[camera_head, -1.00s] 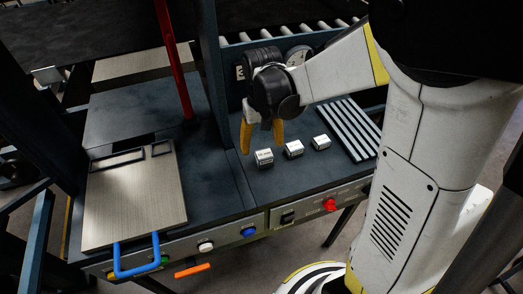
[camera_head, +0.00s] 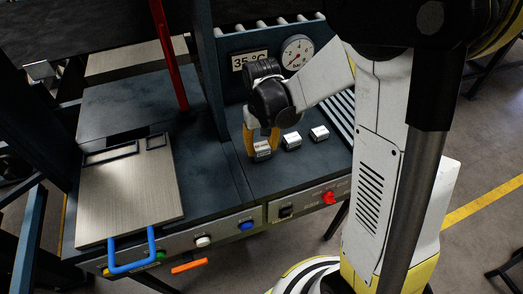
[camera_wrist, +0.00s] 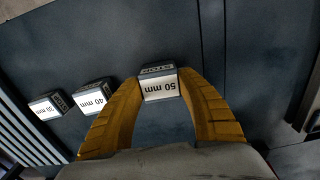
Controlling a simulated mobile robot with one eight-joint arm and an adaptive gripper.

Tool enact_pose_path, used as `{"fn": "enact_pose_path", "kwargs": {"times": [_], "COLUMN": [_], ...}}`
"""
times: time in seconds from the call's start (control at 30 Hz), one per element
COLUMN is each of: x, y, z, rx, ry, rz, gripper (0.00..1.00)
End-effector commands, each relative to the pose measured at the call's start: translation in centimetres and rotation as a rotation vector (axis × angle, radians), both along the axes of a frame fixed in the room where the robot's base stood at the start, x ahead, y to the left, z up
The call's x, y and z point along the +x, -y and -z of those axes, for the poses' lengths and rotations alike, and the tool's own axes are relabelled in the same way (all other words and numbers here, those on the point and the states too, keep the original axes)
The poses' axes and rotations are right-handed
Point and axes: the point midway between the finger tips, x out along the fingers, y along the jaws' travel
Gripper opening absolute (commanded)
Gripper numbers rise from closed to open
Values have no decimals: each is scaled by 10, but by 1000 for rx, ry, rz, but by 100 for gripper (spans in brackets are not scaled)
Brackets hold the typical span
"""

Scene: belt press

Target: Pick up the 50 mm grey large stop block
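The 50 mm stop block (camera_head: 262,149) is grey with a white label and rests on the dark tabletop, at the left end of a row of blocks. In the wrist view the block (camera_wrist: 159,84) lies between the tips of my yellow fingers, its "50 mm" label upside down. My gripper (camera_head: 262,142) points down over it. In the wrist view my gripper (camera_wrist: 161,80) has one finger at each side of the block, with no clear gap, so it looks shut on it. The lower finger contact is partly hidden.
The 40 mm block (camera_wrist: 92,98) and 30 mm block (camera_wrist: 48,105) stand in the same row. A slatted rack (camera_head: 341,108) lies behind them. A dark post (camera_head: 209,80) and a gauge panel (camera_head: 265,48) stand behind. A metal plate (camera_head: 130,195) with a blue handle is left.

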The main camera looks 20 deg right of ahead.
Motion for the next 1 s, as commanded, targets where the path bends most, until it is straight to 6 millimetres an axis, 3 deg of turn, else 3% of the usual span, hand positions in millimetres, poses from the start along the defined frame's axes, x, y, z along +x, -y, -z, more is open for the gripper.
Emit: {"fn": "enact_pose_path", "kwargs": {"times": [0.47,0.73,1.0], "x": [-1,-1,-54], "y": [0,0,32], "z": [-4,-44,-80], "rx": [0,0,0], "ry": [-1,-1,-1], "rz": [0,0,4], "gripper": [2,2,2]}}
